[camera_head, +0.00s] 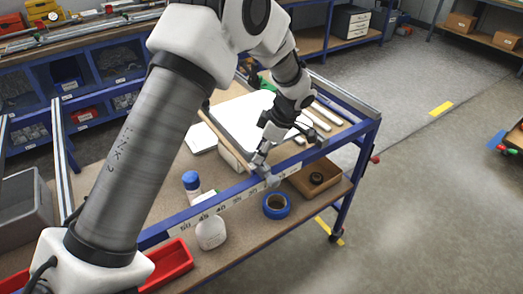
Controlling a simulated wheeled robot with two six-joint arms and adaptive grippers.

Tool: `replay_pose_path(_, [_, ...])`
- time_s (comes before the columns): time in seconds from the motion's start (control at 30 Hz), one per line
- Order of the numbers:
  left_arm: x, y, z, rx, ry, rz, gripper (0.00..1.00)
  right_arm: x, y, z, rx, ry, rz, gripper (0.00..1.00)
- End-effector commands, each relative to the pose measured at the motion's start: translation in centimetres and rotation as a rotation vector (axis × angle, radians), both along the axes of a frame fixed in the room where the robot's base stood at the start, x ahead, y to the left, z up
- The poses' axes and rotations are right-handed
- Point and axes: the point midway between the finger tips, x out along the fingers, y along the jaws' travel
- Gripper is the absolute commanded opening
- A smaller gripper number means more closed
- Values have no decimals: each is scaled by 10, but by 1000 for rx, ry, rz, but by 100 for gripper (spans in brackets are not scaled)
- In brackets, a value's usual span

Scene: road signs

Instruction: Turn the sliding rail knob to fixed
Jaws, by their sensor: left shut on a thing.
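My left arm comes in from the left and reaches across the cart. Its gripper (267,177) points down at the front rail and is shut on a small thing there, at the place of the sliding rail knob. The fingers cover the knob, so its shape and setting cannot be made out. The blue rail (228,198) runs along the cart's front edge and carries a white strip with printed numbers. My right gripper is not in view.
White sheets (232,112) lie on the cart top. The floor at the right is mostly clear.

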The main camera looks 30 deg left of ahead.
Motion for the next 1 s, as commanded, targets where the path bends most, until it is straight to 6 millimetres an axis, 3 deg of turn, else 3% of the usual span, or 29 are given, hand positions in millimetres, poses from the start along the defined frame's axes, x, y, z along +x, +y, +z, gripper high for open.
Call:
replay_pose_path(0.47, [-3, -1, -8, -2, 5, -186, 3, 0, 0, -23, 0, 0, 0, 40])
replay_pose_path(1.0, [-7, -1, -10, -3, 5, -684, 3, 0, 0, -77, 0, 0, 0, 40])
